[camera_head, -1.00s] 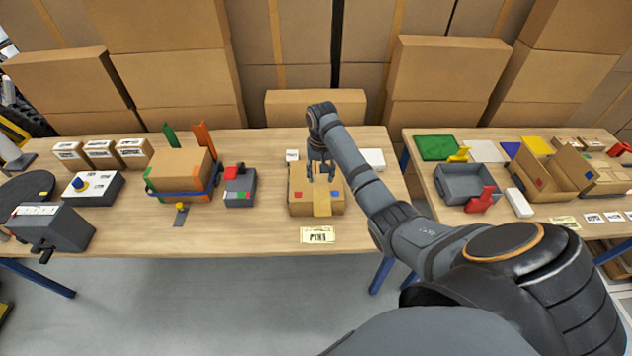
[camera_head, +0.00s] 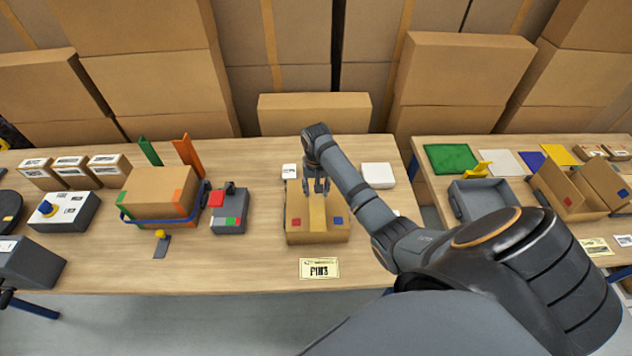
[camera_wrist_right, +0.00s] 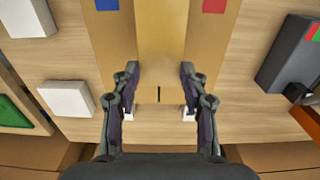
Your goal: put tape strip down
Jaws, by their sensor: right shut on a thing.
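The tan tape strip (camera_head: 317,213) lies along the middle of a small brown carton (camera_head: 298,236), between a red square and a blue square. In the right wrist view the strip (camera_wrist_right: 160,40) runs lengthwise between the fingers, with the carton top (camera_wrist_right: 112,35) on both sides. My right gripper (camera_head: 316,187) is at the strip's far end, low over the carton's back edge. I cannot tell whether the strip is pressed flat. My left gripper is not in view.
A label card (camera_head: 319,268) lies in front of the carton. White blocks (camera_head: 378,175) (camera_head: 289,171) stand behind it. A grey device (camera_head: 230,212) and a strapped box (camera_head: 158,193) are to the left. A grey tray (camera_head: 482,200) is on the right table, across a gap.

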